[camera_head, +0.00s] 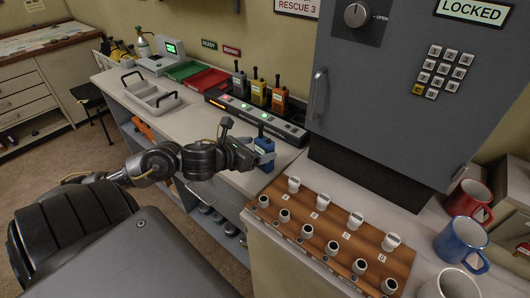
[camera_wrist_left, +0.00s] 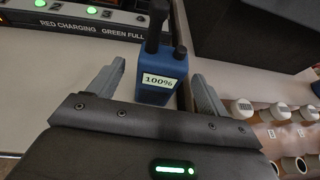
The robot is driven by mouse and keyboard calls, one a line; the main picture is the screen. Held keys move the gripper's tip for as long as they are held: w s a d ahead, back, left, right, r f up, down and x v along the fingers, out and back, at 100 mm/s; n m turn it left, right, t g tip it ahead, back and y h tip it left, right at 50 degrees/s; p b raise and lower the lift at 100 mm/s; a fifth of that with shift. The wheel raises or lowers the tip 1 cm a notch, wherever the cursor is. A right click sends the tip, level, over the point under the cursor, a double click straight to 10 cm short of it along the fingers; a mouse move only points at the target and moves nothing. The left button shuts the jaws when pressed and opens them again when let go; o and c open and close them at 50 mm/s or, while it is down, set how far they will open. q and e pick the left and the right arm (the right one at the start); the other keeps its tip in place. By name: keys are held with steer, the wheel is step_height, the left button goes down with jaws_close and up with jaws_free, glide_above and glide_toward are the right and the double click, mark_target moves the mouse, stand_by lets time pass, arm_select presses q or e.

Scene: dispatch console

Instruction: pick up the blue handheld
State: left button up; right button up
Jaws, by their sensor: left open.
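The blue handheld (camera_head: 264,147) stands upright on the counter in front of the charging rack, its black antenna up. In the left wrist view the blue handheld (camera_wrist_left: 160,78) carries a white label reading 100%. My left gripper (camera_head: 256,152) is open, with its fingers at either side of the handheld. In the left wrist view the left gripper (camera_wrist_left: 152,88) shows its two grey fingers apart, with the handheld between and slightly beyond them. I see a gap on each side of it. My right gripper is in neither view.
The charging rack (camera_head: 238,108) behind holds grey, yellow and orange handhelds. A wooden board (camera_head: 310,238) with white knobs lies to the right, below the grey locked cabinet (camera_head: 390,110). Mugs (camera_head: 461,236) stand at far right. A grey tray (camera_head: 153,99) is at left.

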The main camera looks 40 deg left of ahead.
arm_select(q)
steer(key=shift+w, duration=0.1)
steer(key=p+x, duration=0.1)
steer(key=x, duration=0.3)
steer(key=shift+w+d, duration=0.1)
steer(key=shift+w, duration=0.2)
steer(key=shift+w+f+p, duration=0.15)
steer(key=shift+w+p, duration=0.15)
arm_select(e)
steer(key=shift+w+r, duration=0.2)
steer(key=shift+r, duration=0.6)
arm_select(q)
steer(key=c, duration=1.2)
